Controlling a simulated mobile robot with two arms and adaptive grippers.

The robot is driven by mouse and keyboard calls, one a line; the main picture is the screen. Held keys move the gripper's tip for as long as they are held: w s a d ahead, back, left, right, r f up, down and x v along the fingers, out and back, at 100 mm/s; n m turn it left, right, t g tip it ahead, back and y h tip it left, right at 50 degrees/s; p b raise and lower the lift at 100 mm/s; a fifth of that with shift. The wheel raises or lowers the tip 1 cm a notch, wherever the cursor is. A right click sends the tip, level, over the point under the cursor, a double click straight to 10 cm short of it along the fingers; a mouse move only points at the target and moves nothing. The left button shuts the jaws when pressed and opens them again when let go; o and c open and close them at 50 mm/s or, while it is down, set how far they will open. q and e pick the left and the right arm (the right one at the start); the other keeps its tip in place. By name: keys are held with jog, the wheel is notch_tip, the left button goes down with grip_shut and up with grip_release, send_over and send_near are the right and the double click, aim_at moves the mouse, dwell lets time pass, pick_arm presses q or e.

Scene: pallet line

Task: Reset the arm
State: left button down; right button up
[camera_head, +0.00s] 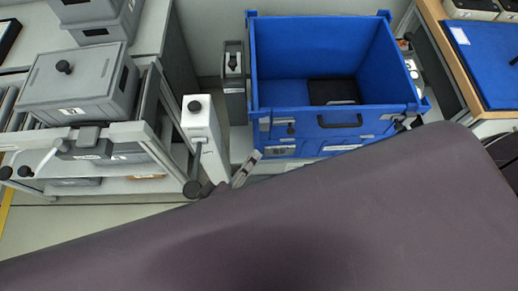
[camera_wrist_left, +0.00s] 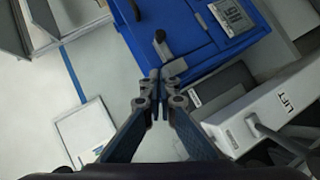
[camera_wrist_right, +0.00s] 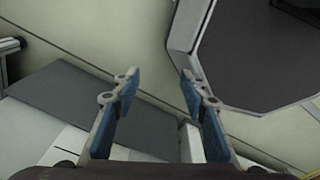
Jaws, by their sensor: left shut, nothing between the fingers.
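My left gripper (camera_head: 246,168) shows small in the head view, just in front of the lower left corner of the blue crate (camera_head: 275,92) and right of a white lift post (camera_head: 202,135). In the left wrist view the fingers of the left gripper (camera_wrist_left: 159,76) meet at the tips with nothing between them, over the blue crate's edge (camera_wrist_left: 185,35). My right gripper (camera_wrist_right: 160,76) is open and empty in the right wrist view, above a floor and grey surfaces. The right gripper cannot be made out in the head view. My own dark arm hides the lower part of that view.
A grey lidded box (camera_head: 78,85) sits on a roller conveyor at the left. The crate holds a dark item (camera_head: 332,91). A wooden-edged table with a blue mat (camera_head: 490,60) stands at the right. A grey panel (camera_wrist_right: 80,105) lies below the right gripper.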

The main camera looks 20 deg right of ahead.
jog(key=shift+a+f, duration=0.1)
jog(key=shift+a, duration=1.05)
jog(key=shift+d, duration=0.1)
pick_arm(q)
jog(key=s+a+f+m+g+y, duration=0.15)
jog(key=a+f, duration=0.35)
jog(key=f, duration=0.5)
jog(key=s+a+f+m+g+y, duration=0.1)
jog(key=a+f+y, duration=0.25)
jog(key=f, duration=0.65)
jog(key=s+a+f+m+g+y, duration=0.1)
jog(key=a+f, duration=0.4)
jog(key=f, duration=0.6)
pick_arm(e)
jog(key=shift+d, duration=0.4)
pick_arm(q)
jog(key=s+a+f+m+g+y, duration=0.3)
jog(key=s+a+f+g+y, duration=0.1)
jog(key=s+a+f, duration=1.3)
jog(key=s+g, duration=0.1)
jog(key=s, duration=0.2)
jog(key=shift+a+f+y, duration=0.35)
jog(key=shift+y, duration=0.05)
pick_arm(e)
jog(key=shift+a, duration=0.25)
